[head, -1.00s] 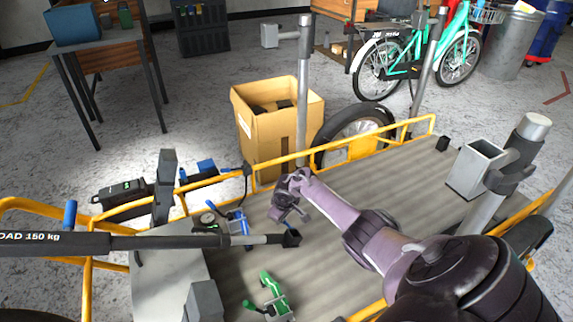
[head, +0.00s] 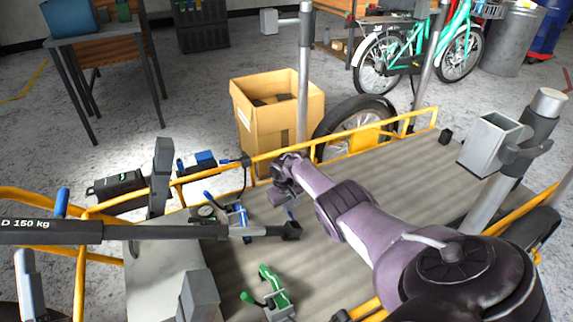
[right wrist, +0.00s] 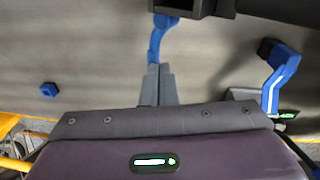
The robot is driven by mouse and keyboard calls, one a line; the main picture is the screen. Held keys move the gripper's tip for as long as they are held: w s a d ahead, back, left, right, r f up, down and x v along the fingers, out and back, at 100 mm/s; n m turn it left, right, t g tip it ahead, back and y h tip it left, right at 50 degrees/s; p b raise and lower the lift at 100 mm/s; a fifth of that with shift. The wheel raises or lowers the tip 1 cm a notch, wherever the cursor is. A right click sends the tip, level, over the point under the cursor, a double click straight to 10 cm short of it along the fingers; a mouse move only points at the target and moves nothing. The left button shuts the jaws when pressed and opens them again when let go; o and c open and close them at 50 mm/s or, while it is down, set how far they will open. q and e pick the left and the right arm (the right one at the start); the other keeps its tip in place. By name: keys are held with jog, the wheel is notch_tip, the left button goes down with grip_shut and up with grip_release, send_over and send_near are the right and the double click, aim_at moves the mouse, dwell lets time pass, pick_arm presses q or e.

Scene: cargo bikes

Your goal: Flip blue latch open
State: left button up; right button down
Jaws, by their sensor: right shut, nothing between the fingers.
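A blue latch (head: 236,212) sits on the grey cargo bed, left of my right gripper and behind a black bar in the head view. My right gripper (head: 288,200) hangs over the bed near the bar's end. In the right wrist view the right gripper (right wrist: 158,68) has its two grey fingers together and empty. A bent blue lever (right wrist: 157,40) lies just beyond the fingertips; I cannot tell whether they touch. Another blue lever with a black tip (right wrist: 282,78) is at the right. My left gripper is not in view.
A black bar (head: 180,231) crosses the bed at the left, close to my right gripper. A green latch (head: 272,285) sits nearer. A yellow rail (head: 345,140) edges the bed, with a cardboard box (head: 270,120) beyond. The bed at the right is mostly clear.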

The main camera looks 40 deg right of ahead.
jog(key=shift+s+f+p, duration=0.1)
jog(key=shift+s+p, duration=0.7)
jog(key=shift+p, duration=0.35)
notch_tip(320, 180, up, 10)
jog(key=w+p, duration=0.1)
jog(key=p, duration=1)
jog(key=shift+a, duration=0.35)
jog(key=shift+f, duration=0.1)
